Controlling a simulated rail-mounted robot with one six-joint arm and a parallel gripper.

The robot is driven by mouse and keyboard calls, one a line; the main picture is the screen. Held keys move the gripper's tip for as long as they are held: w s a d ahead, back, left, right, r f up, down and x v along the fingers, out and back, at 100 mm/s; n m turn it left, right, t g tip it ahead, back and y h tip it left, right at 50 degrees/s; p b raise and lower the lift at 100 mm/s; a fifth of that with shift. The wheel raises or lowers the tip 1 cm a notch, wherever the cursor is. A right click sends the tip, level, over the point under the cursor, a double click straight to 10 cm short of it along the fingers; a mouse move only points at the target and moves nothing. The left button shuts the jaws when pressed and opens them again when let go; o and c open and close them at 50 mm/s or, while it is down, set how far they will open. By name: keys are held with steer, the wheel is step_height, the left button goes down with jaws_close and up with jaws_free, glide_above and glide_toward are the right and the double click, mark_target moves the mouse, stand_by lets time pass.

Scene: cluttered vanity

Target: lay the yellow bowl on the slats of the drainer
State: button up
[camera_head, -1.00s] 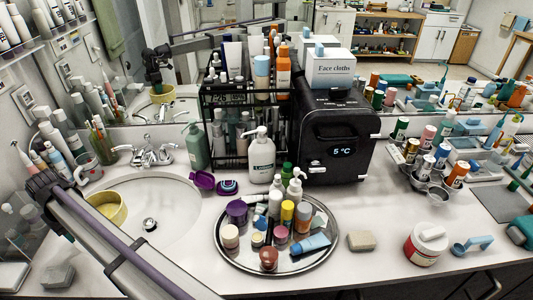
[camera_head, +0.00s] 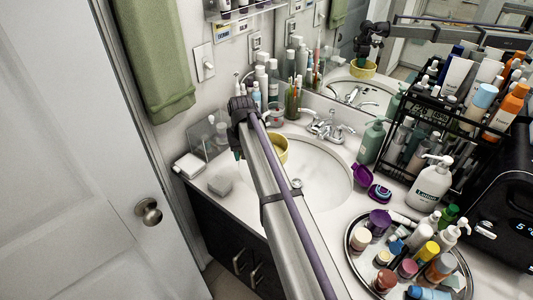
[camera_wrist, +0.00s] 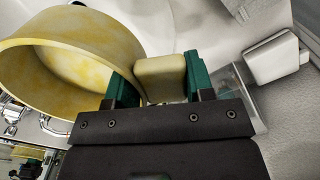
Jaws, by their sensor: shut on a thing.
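The yellow bowl (camera_head: 281,147) is above the left part of the sink basin, partly hidden behind my arm. In the wrist view the bowl (camera_wrist: 62,62) fills the upper left, tilted in the picture, with its hollow inside showing. My gripper (camera_wrist: 160,82) has two green fingers closed on a yellow block-like part that appears to be the bowl's handle. In the head view my gripper (camera_head: 237,153) is mostly hidden by the arm, left of the bowl.
The faucet (camera_head: 328,127) and a cup of brushes (camera_head: 292,100) stand behind. A crowded round tray (camera_head: 352,252) is at right.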

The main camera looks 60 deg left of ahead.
steer(key=s+d+r+p, duration=0.1)
steer(key=s+r+p, duration=0.1)
steer(key=r+p, duration=0.5)
steer(key=s+d+r+p, duration=0.1)
steer(key=s+r+p, duration=0.1)
steer(key=r+p, duration=0.6)
steer(key=shift+s+r, duration=0.2)
steer(key=shift+r, duration=0.45)
